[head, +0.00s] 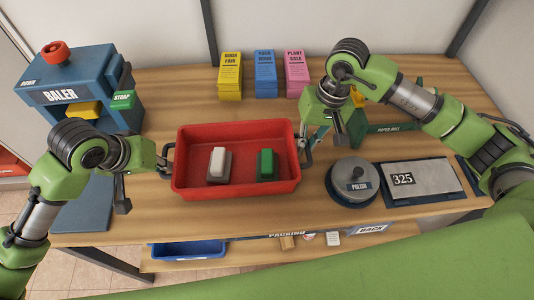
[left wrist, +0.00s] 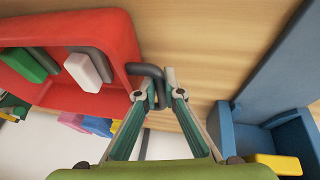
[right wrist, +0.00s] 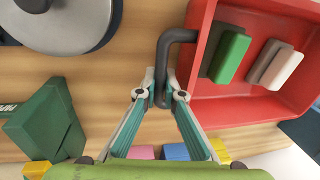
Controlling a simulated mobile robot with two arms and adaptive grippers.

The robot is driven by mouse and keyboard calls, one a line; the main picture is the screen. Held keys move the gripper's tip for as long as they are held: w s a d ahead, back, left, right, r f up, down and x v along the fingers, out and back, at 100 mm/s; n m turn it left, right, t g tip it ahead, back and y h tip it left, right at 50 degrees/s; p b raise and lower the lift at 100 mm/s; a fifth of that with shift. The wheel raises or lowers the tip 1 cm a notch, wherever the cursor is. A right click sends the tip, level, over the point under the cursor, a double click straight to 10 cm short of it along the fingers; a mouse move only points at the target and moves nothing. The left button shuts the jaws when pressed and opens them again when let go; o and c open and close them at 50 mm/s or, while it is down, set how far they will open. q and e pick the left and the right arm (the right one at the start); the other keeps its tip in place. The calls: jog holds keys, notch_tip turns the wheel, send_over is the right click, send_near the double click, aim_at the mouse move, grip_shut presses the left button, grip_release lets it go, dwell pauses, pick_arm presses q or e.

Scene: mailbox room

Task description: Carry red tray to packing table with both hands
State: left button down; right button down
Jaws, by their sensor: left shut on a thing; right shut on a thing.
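The red tray (head: 236,190) is over the middle of the packing table (head: 300,222); I cannot tell whether it rests on the wood. Inside it are a white-topped block (head: 218,161) and a green-topped block (head: 266,163), each with a grey part. My left gripper (head: 165,170) is shut on the tray's left dark handle, which shows clearly in the left wrist view (left wrist: 150,72). My right gripper (head: 304,150) is shut on the right dark handle, seen in the right wrist view (right wrist: 165,60). The tray looks about level.
A blue baler (head: 75,92) stands at the back left. Yellow, blue (head: 265,75) and pink leaflet stacks stand behind the tray. A round grey polish tin (head: 352,180), a scale-like plate reading 325 (head: 425,178) and a green paper-roll holder (head: 390,127) are at right. A blue bin (head: 187,250) sits below.

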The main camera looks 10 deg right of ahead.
pick_arm(q)
jog(key=shift+a+f, duration=0.1)
jog(key=shift+f, duration=0.4)
pick_arm(e)
jog(key=shift+d+f, duration=0.1)
jog(key=shift+f, duration=0.4)
pick_arm(q)
jog(key=c, duration=2.2)
grip_release()
jog(key=shift+r, duration=0.15)
pick_arm(e)
jog(key=c, duration=2.2)
grip_release()
jog(key=shift+r, duration=0.15)
pick_arm(q)
jog(key=shift+o, duration=0.2)
pick_arm(e)
jog(key=shift+o, duration=0.2)
pick_arm(q)
jog(key=shift+r, duration=0.15)
pick_arm(e)
jog(key=shift+r, duration=0.15)
